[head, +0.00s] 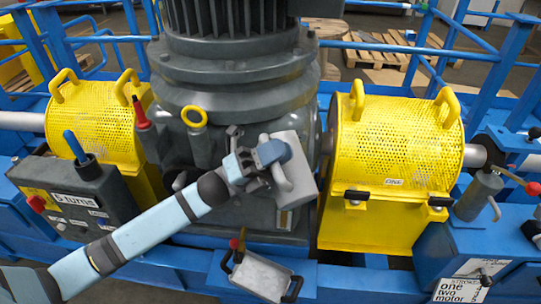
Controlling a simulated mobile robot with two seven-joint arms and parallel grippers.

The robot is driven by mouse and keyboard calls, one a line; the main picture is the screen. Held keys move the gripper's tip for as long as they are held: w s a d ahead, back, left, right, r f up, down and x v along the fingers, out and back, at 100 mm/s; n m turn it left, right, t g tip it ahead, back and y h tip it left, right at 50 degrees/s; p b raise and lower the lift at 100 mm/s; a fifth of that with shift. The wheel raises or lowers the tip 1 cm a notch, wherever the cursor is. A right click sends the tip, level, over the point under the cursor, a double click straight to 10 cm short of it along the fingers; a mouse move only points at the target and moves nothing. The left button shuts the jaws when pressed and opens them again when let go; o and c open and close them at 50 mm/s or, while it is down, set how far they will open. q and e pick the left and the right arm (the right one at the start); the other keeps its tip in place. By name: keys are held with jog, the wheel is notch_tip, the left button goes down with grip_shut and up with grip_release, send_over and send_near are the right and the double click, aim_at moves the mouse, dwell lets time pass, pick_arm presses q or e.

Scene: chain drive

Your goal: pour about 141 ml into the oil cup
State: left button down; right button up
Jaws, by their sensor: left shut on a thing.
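My left gripper (268,158) reaches in from the lower left, in front of the dark grey motor housing. It is shut on a pale grey, box-shaped vessel (303,160) with a rounded handle, which looks tilted. The vessel's mouth and contents are not visible, and I see no liquid stream. I cannot clearly tell which part is the oil cup; the gripper and vessel hide some of the housing behind them. My right gripper is not in view.
Yellow perforated guards (395,140) flank the motor (230,85). A grey control box (85,200) stands left. A grey cylinder (478,194) with a red-tipped lever stands right. Blue rails surround everything.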

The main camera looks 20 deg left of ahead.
pick_arm(q)
jog(key=shift+w+a+r, duration=0.1)
jog(key=shift+r, duration=0.05)
jog(key=shift+w+a+r+n+t+p, duration=0.1)
jog(key=shift+a+r+n+t+p, duration=0.15)
jog(key=shift+n+t, duration=0.2)
jog(key=shift+w+r+n+t+p, duration=0.1)
jog(key=shift+n+t+p, duration=0.2)
jog(key=shift+n+t, duration=0.15)
jog(key=shift+w+a+r+n+t+y, duration=0.3)
jog(key=shift+n+t+y, duration=0.25)
jog(key=shift+n, duration=0.25)
jog(key=shift+r+t+p, duration=0.15)
jog(key=shift+t+p, duration=0.1)
jog(key=shift+p, duration=0.15)
dwell(0.5)
jog(key=shift+n, duration=0.4)
jog(key=shift+w+a+r+n+t+y+p, duration=0.25)
jog(key=shift+r+n+t+y+p, duration=0.1)
jog(key=shift+n+t, duration=0.35)
jog(key=shift+w+a+r+n+t+y+p, duration=0.2)
jog(key=shift+a+n+t+y+p, duration=0.1)
jog(key=shift+n+t, duration=0.35)
dwell(3.0)
